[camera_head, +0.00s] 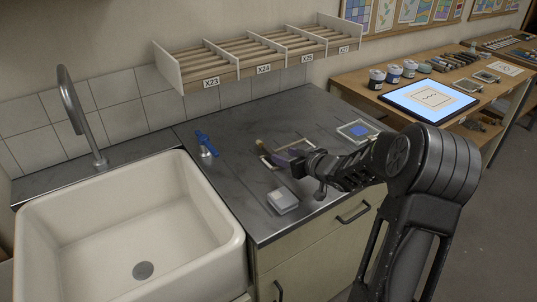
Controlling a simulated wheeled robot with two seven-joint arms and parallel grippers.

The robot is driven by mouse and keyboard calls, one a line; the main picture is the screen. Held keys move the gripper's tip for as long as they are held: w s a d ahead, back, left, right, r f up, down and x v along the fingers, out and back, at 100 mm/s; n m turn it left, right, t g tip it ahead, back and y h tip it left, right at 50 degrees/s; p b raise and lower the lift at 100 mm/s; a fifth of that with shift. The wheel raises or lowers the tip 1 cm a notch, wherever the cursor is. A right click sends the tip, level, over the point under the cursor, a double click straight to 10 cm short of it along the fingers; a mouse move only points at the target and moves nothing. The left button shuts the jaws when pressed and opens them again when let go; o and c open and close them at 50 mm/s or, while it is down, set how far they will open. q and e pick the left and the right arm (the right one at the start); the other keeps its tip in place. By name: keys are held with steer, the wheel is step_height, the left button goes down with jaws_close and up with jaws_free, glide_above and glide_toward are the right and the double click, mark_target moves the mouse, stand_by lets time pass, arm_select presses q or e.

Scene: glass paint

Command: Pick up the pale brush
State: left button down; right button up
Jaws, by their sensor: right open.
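My right arm comes in from the right, and my right gripper (294,160) is low over the dark counter (232,128), beside the sink. Its jaws are small and seen side-on. A slim thing with a tan end (262,146), perhaps the pale brush, lies just left of the jaws, over a pale-framed panel (273,162). The gripper hides part of it and of the panel. I cannot tell whether the jaws touch it. My left gripper is out of view.
A white sink (234,232) with a tall tap (73,112) is at the left. On the counter are a blue-topped tool (203,140), a pale block (283,201) and a framed blue piece (359,130). A slatted wall rack (250,50) hangs above; a wooden table (350,82) stands right.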

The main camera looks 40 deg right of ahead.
mark_target(273, 152)
steer(key=shift+x, duration=1)
steer(key=p+x, duration=0.1)
steer(key=x, duration=0.4)
steer(key=shift+f, duration=0.2)
steer(key=shift+c, duration=0.4)
jaws_close()
